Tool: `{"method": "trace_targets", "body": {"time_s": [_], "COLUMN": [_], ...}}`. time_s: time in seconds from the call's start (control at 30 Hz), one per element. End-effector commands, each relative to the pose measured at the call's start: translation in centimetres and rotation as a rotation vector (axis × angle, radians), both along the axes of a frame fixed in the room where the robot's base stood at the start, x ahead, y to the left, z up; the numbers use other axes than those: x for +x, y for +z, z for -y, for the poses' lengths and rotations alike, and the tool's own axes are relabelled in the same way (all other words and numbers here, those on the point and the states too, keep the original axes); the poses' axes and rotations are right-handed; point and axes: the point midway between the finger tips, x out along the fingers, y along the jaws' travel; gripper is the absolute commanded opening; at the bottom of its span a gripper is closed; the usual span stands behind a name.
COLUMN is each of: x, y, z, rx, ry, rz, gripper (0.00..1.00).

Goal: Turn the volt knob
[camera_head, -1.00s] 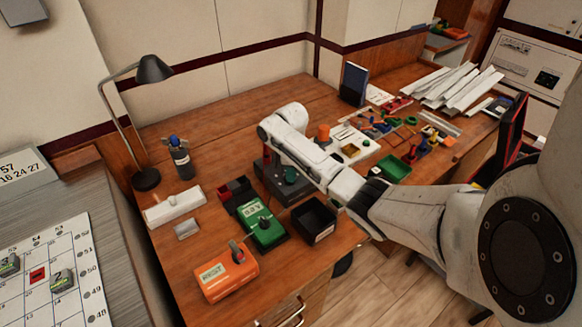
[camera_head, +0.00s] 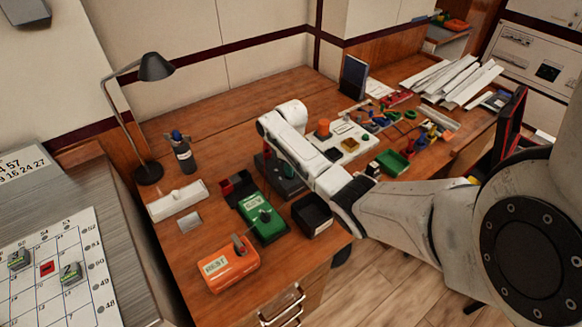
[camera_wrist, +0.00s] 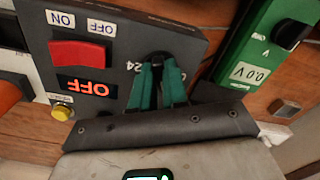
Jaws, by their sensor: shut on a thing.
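The dark grey power box (camera_wrist: 120,42) fills the upper left of the wrist view. It has a red switch (camera_wrist: 80,54), ON and OFF labels and a lit orange OFF display (camera_wrist: 87,88). The black knob (camera_wrist: 157,57) sits on its face beside a printed 24. My gripper (camera_wrist: 157,75) is shut on this knob, one green fingertip on each side. The fingers hide most of the knob and its scale. In the head view the box (camera_head: 268,166) is partly hidden behind my arm.
A green meter (camera_wrist: 262,50) reading 0.0 V stands close beside the box. A lamp (camera_head: 148,172) and a bottle (camera_head: 183,152) stand at the left.

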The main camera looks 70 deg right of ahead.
Motion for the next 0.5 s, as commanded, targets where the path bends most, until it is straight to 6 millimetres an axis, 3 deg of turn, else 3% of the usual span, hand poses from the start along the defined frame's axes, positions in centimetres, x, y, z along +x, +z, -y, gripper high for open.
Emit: {"method": "trace_targets", "body": {"time_s": [0.17, 0.2, 0.43, 0.5], "x": [0.04, 0.05, 0.04, 0.04], "y": [0.05, 0.05, 0.04, 0.04], "z": [-0.02, -0.01, -0.01, -0.01], "rx": [0.0, 0.0, 0.0, 0.0], "ry": [0.002, 0.002, 0.002, 0.002], "rz": [0.0, 0.0, 0.001, 0.001], "gripper": [0.0, 0.17, 0.39, 0.39]}}
